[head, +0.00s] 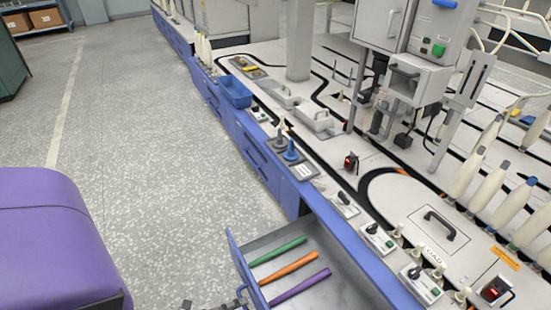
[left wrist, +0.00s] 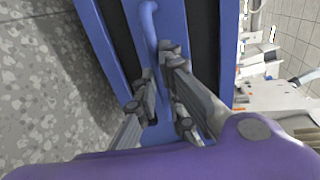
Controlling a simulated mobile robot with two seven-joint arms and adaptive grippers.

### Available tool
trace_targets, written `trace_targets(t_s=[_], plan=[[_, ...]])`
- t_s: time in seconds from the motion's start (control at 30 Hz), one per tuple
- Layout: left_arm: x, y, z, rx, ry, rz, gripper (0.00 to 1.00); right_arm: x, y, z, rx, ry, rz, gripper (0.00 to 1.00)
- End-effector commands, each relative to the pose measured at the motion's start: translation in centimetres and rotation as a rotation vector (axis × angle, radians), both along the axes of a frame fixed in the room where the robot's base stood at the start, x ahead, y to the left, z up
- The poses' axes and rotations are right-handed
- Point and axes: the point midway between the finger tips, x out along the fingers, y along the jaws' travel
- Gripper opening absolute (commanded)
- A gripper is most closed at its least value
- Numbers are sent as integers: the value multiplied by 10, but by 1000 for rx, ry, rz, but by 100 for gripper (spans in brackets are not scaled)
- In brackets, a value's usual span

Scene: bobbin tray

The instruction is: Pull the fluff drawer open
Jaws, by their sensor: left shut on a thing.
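A drawer (head: 333,262) under the blue-edged bench stands open toward the aisle. It holds a green tube (head: 278,251), an orange tube (head: 288,268) and a purple tube (head: 299,287). Its blue front carries a blue handle (head: 241,291). In the left wrist view, my left gripper (left wrist: 160,70) is shut on a blue bar handle (left wrist: 148,22) on a blue front panel (left wrist: 172,18). In the head view only small dark parts of that gripper show at the bottom edge, by the open drawer's front. My right gripper is not in view.
Closed blue drawers (head: 262,160) run along the bench beyond the open one. A blue bin (head: 235,91) and blue pegs stand along the bench edge. The grey speckled floor (head: 140,120) left of the bench is clear.

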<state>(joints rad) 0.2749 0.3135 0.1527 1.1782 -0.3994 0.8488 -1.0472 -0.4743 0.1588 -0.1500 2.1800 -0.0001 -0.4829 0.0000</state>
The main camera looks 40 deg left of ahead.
Motion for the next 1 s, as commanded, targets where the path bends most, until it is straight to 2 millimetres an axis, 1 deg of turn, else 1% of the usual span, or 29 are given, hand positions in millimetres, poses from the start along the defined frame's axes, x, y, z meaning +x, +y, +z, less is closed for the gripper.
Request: trace_targets(t_s=[0.03,0.13,0.27,0.53,0.57,0.6,0.7,0.9,1.0], plan=[[-6,4,-1,3,5,3,0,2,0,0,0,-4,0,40],[-11,5,-1,2,4,3,0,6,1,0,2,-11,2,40],[-13,6,-1,2,4,3,0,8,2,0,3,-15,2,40],[-13,6,-1,2,6,4,0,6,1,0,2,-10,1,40],[-13,6,-1,3,5,4,10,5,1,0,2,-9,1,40],[-13,6,-1,2,6,4,15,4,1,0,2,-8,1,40],[-13,6,-1,1,5,3,27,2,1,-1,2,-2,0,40],[-12,5,-1,0,3,2,27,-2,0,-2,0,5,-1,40],[-13,5,-1,0,3,2,27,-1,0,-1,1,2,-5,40]])
